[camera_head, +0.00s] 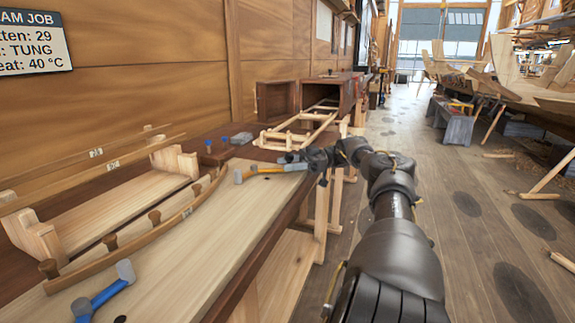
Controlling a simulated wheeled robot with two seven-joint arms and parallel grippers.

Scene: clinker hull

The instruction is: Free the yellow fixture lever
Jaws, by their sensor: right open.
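The yellow lever (266,170) lies along the far end of the pale bench board, with a grey block-like head at its left end. My right arm reaches in from the lower right. My right gripper (288,160) is open, just beyond and above the lever's right end. I cannot tell whether it touches the lever. A similar blue lever (98,298) with a grey head is at the near left. A long curved wooden strip (150,226) runs along the board's left side, against several round wooden pegs. My left gripper is out of view.
A wooden trough-like frame (110,208) stands left of the strip. Small blue-topped items (240,138) and a pale ladder-like wooden frame (300,130) are beyond the lever. The bench's middle (225,220) is clear. A boat hull (520,90) stands across the open floor.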

